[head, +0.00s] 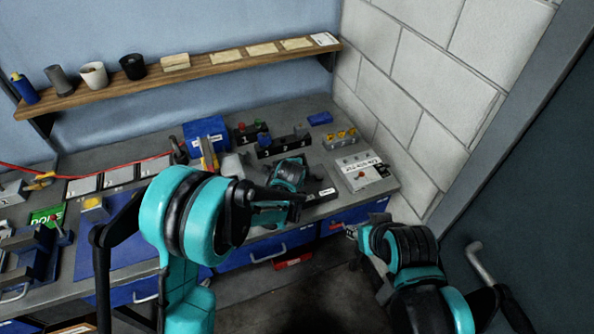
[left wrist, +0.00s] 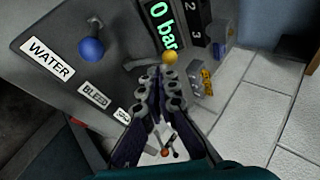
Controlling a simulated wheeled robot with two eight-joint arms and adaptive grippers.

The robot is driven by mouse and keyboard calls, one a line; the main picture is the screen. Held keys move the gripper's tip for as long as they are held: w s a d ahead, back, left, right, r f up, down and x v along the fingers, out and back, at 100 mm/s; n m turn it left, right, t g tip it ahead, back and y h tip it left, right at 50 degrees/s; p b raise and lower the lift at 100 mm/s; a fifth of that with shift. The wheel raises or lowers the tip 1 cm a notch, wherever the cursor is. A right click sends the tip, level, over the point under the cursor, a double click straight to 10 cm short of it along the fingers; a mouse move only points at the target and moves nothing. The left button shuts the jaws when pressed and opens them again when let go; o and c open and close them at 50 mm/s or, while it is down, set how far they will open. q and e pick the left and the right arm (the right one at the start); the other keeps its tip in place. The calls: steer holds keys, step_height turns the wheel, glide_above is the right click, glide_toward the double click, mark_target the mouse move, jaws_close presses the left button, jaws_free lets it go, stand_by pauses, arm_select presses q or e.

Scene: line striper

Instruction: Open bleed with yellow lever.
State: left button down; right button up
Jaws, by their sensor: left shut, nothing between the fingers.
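The yellow ball knob (left wrist: 170,57) of the lever shows in the left wrist view, just beyond my left fingertips. Whether they touch it I cannot tell. A grey panel (left wrist: 60,70) carries a WATER label (left wrist: 48,59), a BLEED label (left wrist: 94,95) and a blue knob (left wrist: 91,49). My left gripper (left wrist: 160,78) is shut and empty, pointing at the panel. In the head view my left wrist covers this spot, and I cannot make out the lever. My right gripper (head: 352,232) is low in front of the bench; its finger state is unclear.
A display (left wrist: 163,28) reading 0 bar sits beyond the yellow knob. The grey bench (head: 135,140) holds a blue box (head: 206,132), a white control box (head: 359,170) and small fittings. A wooden shelf (head: 215,68) and block wall (head: 415,75) bound the back and right.

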arm_select(q)
steer(key=shift+w+a, duration=0.15)
steer(key=shift+w, duration=0.1)
steer(key=v, duration=1.2)
steer(key=shift+w+r, duration=0.1)
steer(key=s+a+f+n+b, duration=0.4)
steer(key=s+a+n+b, duration=0.2)
steer(key=s+a+n, duration=0.3)
steer(key=s+a+f+n+g+y+b, duration=0.1)
steer(key=s+a+f+n+b, duration=0.3)
steer(key=s+a+n, duration=0.5)
steer(key=s+a+b, duration=0.2)
steer(key=s, duration=0.3)
steer(key=shift+s+g+y, duration=0.15)
steer(key=shift+g+y, duration=0.15)
